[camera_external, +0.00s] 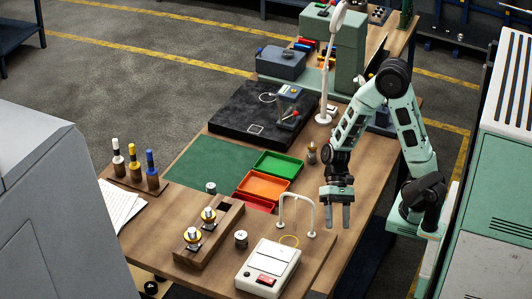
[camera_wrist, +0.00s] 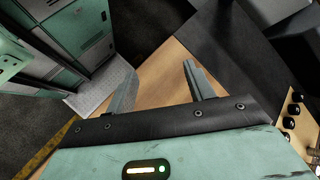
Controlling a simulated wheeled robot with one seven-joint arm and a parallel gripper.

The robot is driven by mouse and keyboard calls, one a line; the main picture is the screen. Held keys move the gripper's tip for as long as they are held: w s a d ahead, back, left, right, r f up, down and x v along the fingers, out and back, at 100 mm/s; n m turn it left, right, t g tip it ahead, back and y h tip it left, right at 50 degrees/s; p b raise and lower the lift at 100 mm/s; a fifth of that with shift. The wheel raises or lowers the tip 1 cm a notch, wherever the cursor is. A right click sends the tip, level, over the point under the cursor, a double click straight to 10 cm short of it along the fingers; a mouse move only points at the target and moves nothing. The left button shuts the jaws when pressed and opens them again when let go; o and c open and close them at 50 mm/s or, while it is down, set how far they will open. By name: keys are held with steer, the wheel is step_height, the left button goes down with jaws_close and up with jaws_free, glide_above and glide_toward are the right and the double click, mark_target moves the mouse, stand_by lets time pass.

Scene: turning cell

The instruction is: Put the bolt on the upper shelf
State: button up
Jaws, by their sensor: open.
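My gripper (camera_external: 338,222) hangs downward, open and empty, over the near right part of the wooden bench, right of the white arched stand. In the wrist view my gripper (camera_wrist: 158,75) shows two spread fingers with nothing between them. I cannot pick out the bolt for certain. Small metal pieces stand on the bench: one (camera_external: 211,188) by the green mat, another (camera_external: 241,239) beside the wooden block. A brass-coloured piece (camera_external: 312,153) stands behind and left of the gripper. No upper shelf can be clearly told apart in either view.
The bench (camera_external: 190,143) holds a white box (camera_external: 268,268), an arched stand (camera_external: 297,198), a wooden holder (camera_external: 209,240), green (camera_external: 278,163) and orange (camera_external: 262,188) trays, and a black plate (camera_external: 235,120). A tall white lamp (camera_external: 325,90) stands behind.

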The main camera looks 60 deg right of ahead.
steer(key=s+a+r+n+t+h, duration=0.1)
steer(key=s+n+t+h, duration=0.1)
steer(key=s+n+h, duration=0.4)
steer(key=n+h, duration=0.1)
steer(key=n, duration=0.3)
steer(key=shift+a+r+n, duration=0.25)
steer(key=shift+a+n, duration=0.05)
steer(key=shift+o, duration=0.4)
steer(key=n+t, duration=0.1)
steer(key=a+r+n+t+h, duration=0.1)
steer(key=n, duration=0.1)
steer(key=shift+s+r, duration=0.15)
steer(key=shift+r, duration=0.05)
